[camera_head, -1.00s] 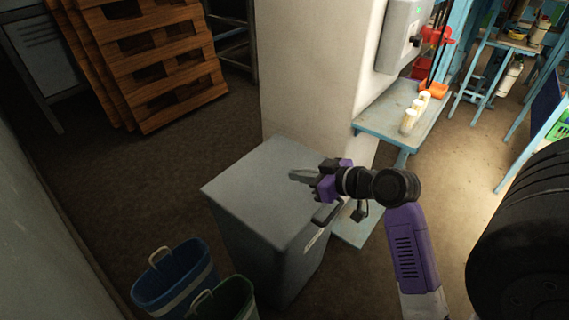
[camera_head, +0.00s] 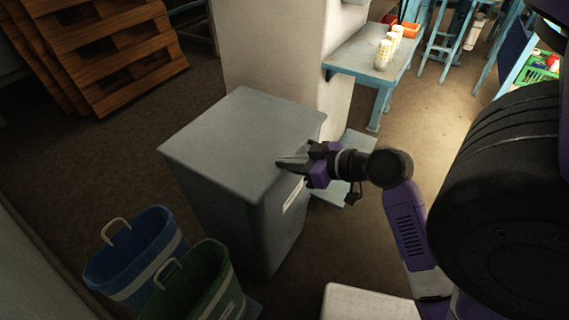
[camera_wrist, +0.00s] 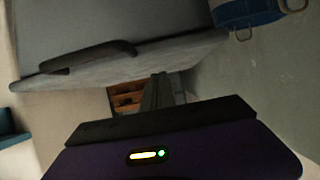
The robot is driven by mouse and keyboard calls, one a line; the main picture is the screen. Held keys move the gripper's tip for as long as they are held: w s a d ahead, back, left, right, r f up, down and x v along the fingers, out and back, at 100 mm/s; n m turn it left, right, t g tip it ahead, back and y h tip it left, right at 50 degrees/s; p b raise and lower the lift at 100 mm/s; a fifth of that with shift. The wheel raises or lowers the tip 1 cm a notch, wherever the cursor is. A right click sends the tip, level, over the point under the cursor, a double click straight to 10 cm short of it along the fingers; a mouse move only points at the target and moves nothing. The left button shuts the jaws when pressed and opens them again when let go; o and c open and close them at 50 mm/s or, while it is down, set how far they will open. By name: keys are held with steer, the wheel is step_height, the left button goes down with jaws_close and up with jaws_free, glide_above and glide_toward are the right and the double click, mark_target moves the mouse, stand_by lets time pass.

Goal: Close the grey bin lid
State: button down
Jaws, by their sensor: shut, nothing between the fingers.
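The grey bin (camera_head: 215,215) stands left of my gripper in the head view. Its flat grey lid (camera_head: 235,130) lies over the top and looks flush with the body there; I cannot tell whether a small gap remains. A pale label (camera_head: 294,196) is on its right face. My gripper (camera_head: 280,163) is shut and empty, its fingertips overlapping the lid's right edge; contact is unclear. In the wrist view, the lid's rim (camera_wrist: 190,50) with a dark handle (camera_wrist: 85,57) crosses above the fingers (camera_wrist: 158,95).
A blue basket (camera_head: 135,255) and a green basket (camera_head: 195,285) stand in front of the bin. A pale column (camera_head: 270,50) is close behind it. A light-blue table (camera_head: 365,60) with cups is behind right. Wooden pallets (camera_head: 105,50) lean at the back left; floor between is clear.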

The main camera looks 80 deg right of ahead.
steer(key=f+b, duration=0.1)
steer(key=f+t+b, duration=0.1)
steer(key=f+b, duration=0.1)
steer(key=f+t+b, duration=0.1)
steer(key=b, duration=0.1)
steer(key=shift+s+f+h, duration=0.25)
steer(key=shift+f+h, duration=0.05)
steer(key=shift+f, duration=0.05)
steer(key=shift+a+f+t+b, duration=0.2)
steer(key=shift+f+t+b, duration=0.2)
steer(key=shift+f+b, duration=0.35)
steer(key=shift+r, duration=0.15)
glide_toward(281, 178)
step_height(281, 178, up, 2)
steer(key=shift+r+h, duration=0.3)
